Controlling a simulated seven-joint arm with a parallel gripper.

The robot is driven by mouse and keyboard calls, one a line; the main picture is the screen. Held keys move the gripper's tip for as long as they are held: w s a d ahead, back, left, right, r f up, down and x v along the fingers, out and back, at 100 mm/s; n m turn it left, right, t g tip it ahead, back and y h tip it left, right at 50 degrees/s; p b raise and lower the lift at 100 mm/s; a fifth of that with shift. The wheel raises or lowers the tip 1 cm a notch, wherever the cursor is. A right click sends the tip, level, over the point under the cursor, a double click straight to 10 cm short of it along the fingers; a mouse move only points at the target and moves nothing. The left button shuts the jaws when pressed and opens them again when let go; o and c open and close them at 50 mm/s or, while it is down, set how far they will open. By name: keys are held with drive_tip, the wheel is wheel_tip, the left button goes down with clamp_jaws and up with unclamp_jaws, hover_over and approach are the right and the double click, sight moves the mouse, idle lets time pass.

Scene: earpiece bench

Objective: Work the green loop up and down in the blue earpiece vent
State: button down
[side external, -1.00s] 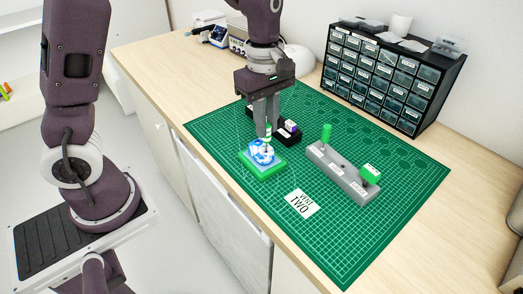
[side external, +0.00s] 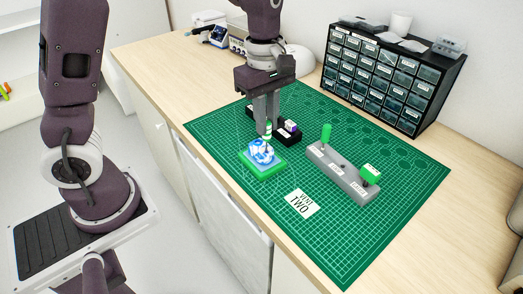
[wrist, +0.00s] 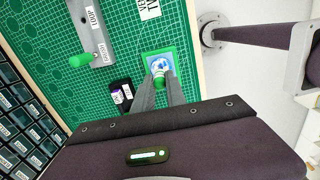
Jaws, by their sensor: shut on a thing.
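The blue and white earpiece (side external: 261,152) sits on a green block (side external: 264,169) on the mat; it also shows in the wrist view (wrist: 158,64). My gripper (side external: 266,122) is directly above it, shut on a slim upright tool with a green and white banded handle (side external: 267,131), which I take to be the green loop. The tool's lower end meets the top of the earpiece. Its tip is hidden, so I cannot tell how deep it sits in the vent. In the wrist view my gripper (wrist: 159,84) reaches to the earpiece.
A black holder (side external: 288,138) stands close behind the earpiece. A "VENT TWO" card (side external: 302,202) lies in front. A drawer cabinet (side external: 390,75) stands at the back.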

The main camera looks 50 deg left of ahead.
drive_tip(key=shift+f, duration=0.2)
drive_tip(key=shift+f, duration=0.35)
drive_tip(key=shift+r, duration=0.15)
idle(0.4)
drive_tip(key=shift+r, duration=0.4)
drive_tip(key=shift+f, duration=0.25)
drive_tip(key=shift+f, duration=0.35)
drive_tip(key=shift+r, duration=0.1)
drive_tip(key=shift+r, duration=0.5)
idle(0.4)
